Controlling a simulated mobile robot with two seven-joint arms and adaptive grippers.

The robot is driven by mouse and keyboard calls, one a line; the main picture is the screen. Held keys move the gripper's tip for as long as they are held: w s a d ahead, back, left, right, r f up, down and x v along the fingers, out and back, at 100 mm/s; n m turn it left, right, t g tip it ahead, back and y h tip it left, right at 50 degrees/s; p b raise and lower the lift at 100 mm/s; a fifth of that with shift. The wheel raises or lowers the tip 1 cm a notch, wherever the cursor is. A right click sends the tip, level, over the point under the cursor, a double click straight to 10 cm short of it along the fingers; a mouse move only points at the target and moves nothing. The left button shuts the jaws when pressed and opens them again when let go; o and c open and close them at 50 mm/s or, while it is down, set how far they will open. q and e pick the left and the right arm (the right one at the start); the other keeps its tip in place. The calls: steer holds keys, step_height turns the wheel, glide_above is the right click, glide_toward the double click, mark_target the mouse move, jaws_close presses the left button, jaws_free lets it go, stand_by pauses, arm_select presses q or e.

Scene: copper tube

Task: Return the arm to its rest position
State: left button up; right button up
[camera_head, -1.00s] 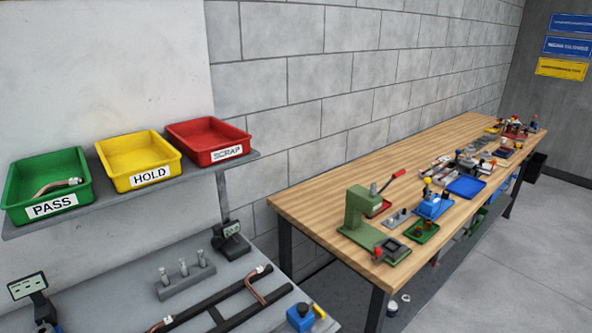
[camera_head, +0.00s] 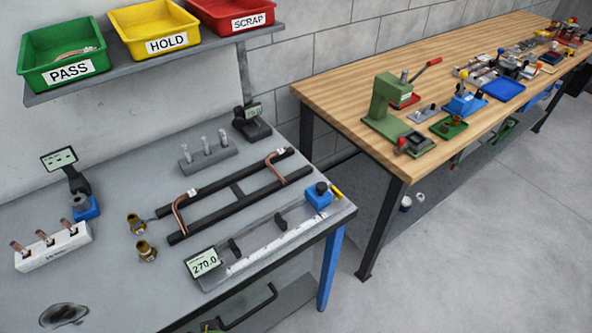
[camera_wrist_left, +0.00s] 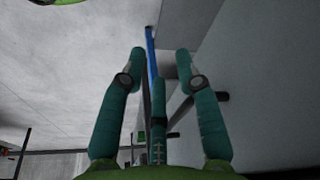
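My left gripper (camera_wrist_left: 157,78) shows in the left wrist view. Behind the gap are a blue post (camera_wrist_left: 150,42) and dark bars, and the fingers are not seen touching anything. Neither arm nor gripper shows in the head view, and my right gripper is in no frame. In the head view, two bent copper tubes, a left one (camera_head: 178,212) and a right one (camera_head: 277,172), lie across a black rack (camera_head: 237,189). Another copper tube (camera_head: 72,54) lies in the green PASS bin (camera_head: 62,37).
Yellow HOLD (camera_head: 158,26) and red SCRAP (camera_head: 232,12) bins stand on the shelf. The grey bench holds a measuring fixture (camera_head: 270,243) reading 270.0, brass fittings (camera_head: 147,251), a white block (camera_head: 53,247) and a peg stand (camera_head: 208,155). A wooden bench (camera_head: 345,95) with tools stands right.

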arm_select(q)
steer(key=s+a+f+b, duration=0.1)
steer(key=s+f+b, duration=0.1)
steer(key=s+f, duration=0.3)
steer(key=s+a+f+g+b, duration=0.1)
steer(key=s+f, duration=0.5)
steer(key=f, duration=0.7)
steer(key=s+f+b, duration=0.3)
steer(key=s+f, duration=0.3)
steer(key=f, duration=0.3)
steer(key=shift+a+g, duration=0.3)
steer(key=shift+a, duration=0.1)
